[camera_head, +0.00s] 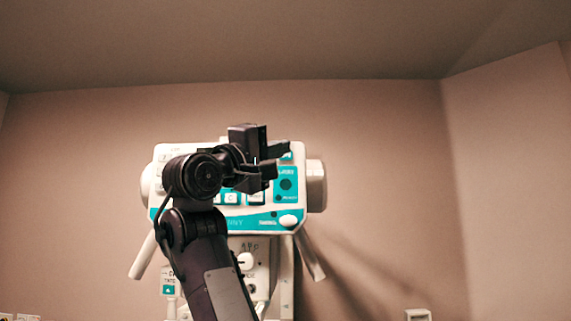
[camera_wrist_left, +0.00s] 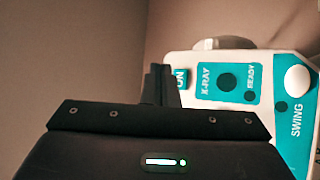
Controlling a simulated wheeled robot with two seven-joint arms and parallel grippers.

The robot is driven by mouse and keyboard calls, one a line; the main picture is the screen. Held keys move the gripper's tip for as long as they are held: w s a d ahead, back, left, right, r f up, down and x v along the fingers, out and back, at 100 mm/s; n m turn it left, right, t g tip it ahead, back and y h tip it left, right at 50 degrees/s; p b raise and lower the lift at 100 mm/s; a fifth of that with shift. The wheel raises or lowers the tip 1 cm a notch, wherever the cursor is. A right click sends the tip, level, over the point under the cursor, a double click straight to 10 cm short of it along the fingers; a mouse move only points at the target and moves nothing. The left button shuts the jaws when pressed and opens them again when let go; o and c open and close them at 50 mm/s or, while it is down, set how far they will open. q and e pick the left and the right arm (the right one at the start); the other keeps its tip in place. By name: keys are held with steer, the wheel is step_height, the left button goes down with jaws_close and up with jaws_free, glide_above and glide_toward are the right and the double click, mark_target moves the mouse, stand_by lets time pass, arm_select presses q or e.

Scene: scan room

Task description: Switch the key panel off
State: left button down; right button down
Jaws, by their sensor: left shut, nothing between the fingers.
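The key panel (camera_head: 290,215) is a white and teal control box on a stand against the back wall. In the head view my left arm covers much of its middle and left face. My left gripper (camera_head: 272,160) is shut and empty in front of the panel's upper right part. In the left wrist view the panel (camera_wrist_left: 225,118) shows at the right, with the labels "ON" (partly hidden), "X-RAY", "READY" and "SWING", a dark round button and a white knob. The shut fingers (camera_wrist_left: 158,84) appear beside the "ON" label; contact cannot be told. My right gripper is not in view.
A white lower unit with a round knob (camera_head: 245,261) stands beneath the panel. Pale handles (camera_head: 311,256) slant down on both sides. A small white box (camera_head: 418,314) is at the lower right. The wall area around the panel is clear.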

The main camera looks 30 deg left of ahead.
arm_select(q)
steer(key=shift+s+d+b, duration=0.45)
steer(key=shift+s+d, duration=0.15)
steer(key=shift+s, duration=0.35)
